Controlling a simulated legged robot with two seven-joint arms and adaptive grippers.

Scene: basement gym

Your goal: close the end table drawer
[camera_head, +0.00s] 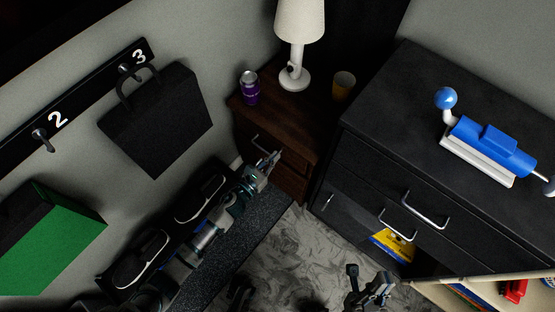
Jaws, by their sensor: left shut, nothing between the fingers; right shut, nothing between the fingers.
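The end table (283,119) is dark brown wood and stands in the corner at the upper middle. Its drawer front (290,157) has a thin metal handle (259,143) and faces down-left. The drawer looks close to flush with the table, but the dim light hides any small gap. My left gripper (272,160) is shut and empty, with its fingertips right at the drawer front, below and right of the handle. I cannot tell whether they touch it. My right gripper (374,287) is shut and empty, low over the carpet, away from the end table.
A black dresser (400,95) on the right carries a blue-and-white device (493,146). A black bag (157,120) hangs left. Shoes (140,258) lie below it. The carpet (310,258) is free.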

